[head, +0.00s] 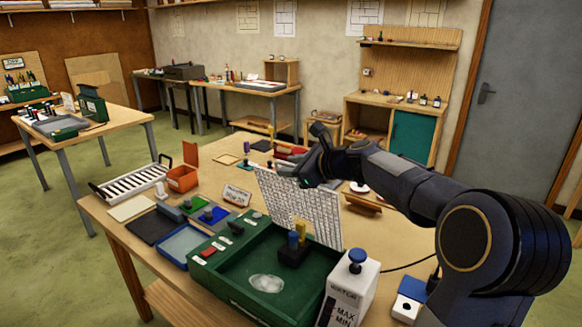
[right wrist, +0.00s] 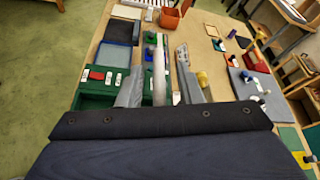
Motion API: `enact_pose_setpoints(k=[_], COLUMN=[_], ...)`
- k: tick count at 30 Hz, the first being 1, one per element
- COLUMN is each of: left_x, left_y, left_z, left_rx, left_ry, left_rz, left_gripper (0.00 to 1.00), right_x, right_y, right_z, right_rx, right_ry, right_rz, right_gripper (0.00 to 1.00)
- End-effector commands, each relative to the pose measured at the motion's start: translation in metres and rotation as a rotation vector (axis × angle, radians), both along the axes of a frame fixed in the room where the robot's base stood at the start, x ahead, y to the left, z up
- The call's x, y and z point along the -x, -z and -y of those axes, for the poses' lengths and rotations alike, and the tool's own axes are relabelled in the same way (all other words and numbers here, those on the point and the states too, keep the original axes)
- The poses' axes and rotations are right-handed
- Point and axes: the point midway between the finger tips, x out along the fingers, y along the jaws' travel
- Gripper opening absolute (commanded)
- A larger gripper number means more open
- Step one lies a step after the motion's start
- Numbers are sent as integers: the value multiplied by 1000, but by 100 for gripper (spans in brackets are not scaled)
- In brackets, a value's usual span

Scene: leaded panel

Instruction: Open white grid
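The white grid (head: 300,207) stands raised, roughly upright, above the green tray (head: 228,279) in the head view. My right gripper (head: 305,177) is at the grid's upper edge. In the right wrist view, the two fingers of my right gripper (right wrist: 159,88) are spread apart. A thin pale strip (right wrist: 160,70), seemingly the grid seen edge-on, runs between them with a gap on each side. Inside the tray, a dark block with blue and yellow knobs (head: 293,247) stands near a clear wet-looking patch (head: 266,283). My left gripper is in neither view.
A white water container (head: 346,292) with a blue knob stands at the tray's right front corner. Left of the tray lie a blue-rimmed tray (head: 183,247) and a dark mat (head: 154,227). An orange bin (head: 182,178) and a slatted white rack (head: 133,180) stand behind these.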

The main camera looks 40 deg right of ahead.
Motion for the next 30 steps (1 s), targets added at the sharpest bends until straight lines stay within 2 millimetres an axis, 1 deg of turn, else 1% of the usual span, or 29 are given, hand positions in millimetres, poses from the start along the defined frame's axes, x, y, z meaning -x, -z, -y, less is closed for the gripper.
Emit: enact_pose_setpoints(k=[4, 9, 12, 15, 19, 30], left_x=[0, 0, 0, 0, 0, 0], left_y=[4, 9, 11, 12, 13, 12], left_z=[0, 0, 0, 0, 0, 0], left_rx=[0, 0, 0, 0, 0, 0], left_ry=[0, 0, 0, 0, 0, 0], left_rz=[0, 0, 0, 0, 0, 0], left_gripper=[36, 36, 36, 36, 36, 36], right_x=[16, 44, 57, 66, 70, 70], right_y=[-6, -16, -21, -24, -26, -26], right_z=[5, 11, 14, 16, 17, 17], right_rx=[1, 3, 1, 1, 2, 1], right_ry=[3, 5, 4, 1, 0, 1], right_rz=[4, 3, 2, 0, -2, -2], right_gripper=[32, 32, 32, 32, 32, 32])
